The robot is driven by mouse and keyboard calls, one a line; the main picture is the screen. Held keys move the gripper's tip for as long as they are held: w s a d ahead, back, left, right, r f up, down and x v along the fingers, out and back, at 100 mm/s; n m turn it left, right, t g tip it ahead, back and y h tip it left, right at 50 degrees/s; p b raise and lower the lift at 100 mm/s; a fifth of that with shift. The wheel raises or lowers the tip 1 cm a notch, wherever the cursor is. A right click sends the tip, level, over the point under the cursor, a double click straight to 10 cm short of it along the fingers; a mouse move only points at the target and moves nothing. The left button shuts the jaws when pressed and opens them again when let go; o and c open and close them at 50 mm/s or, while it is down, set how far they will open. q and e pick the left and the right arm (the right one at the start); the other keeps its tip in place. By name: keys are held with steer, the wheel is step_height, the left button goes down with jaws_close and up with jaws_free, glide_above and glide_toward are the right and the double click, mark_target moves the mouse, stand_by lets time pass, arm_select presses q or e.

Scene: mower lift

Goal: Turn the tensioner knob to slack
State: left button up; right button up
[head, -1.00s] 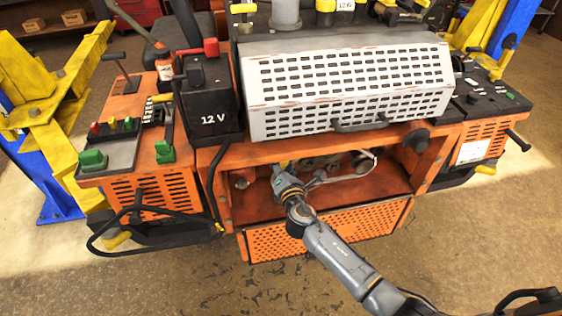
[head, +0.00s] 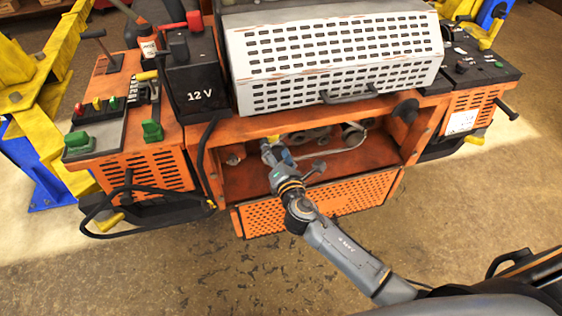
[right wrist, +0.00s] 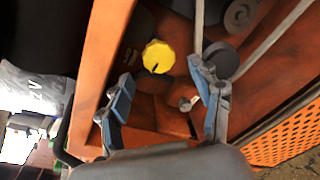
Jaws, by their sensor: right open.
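A round yellow knob (right wrist: 158,56) with a dark mark on its face shows inside the orange bay in the right wrist view. It is likely the tensioner knob. In the head view a bit of yellow (head: 273,138) shows beyond my gripper, mostly hidden. My right gripper (right wrist: 163,76) is open, its blue-padded fingers apart on either side of the space in front of the knob, with nothing between them. In the head view the right gripper (head: 270,150) reaches into the open bay. My left gripper is out of view.
Grey belt strands and dark pulleys (right wrist: 240,14) lie right of the knob. A small metal fitting (right wrist: 187,103) sits below it. The bay's orange front lip (head: 320,203), side walls and overhead edge surround the arm.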

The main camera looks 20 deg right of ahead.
steer(key=s, duration=0.5)
steer(key=shift+s+a+r, duration=0.1)
steer(key=shift+s+r, duration=0.25)
steer(key=shift+s, duration=0.05)
steer(key=s+d+f+m+g+b, duration=0.1)
steer(key=s+d+f+m+g, duration=0.25)
steer(key=f, duration=0.85)
steer(key=s+f+m+g+b, duration=0.1)
steer(key=s+f+m+g, duration=0.25)
steer(key=s+f, duration=0.6)
steer(key=s+d+f+m+g+b, duration=0.15)
steer(key=f+m, duration=0.25)
steer(key=f, duration=1)
steer(key=s+d+f+m+g, duration=0.1)
steer(key=s+f+m, duration=0.3)
steer(key=s, duration=0.6)
steer(key=s+d+f+m+g, duration=0.1)
steer(key=s+f+m+g, duration=0.2)
steer(key=s, duration=0.7)
steer(key=s+d+f+m+g+b, duration=0.1)
steer(key=s+f+m+g, duration=0.2)
steer(key=s+f+m, duration=0.3)
steer(key=s+f, duration=0.4)
steer(key=shift+s+d+y, duration=0.2)
steer(key=shift+s+y, duration=0.1)
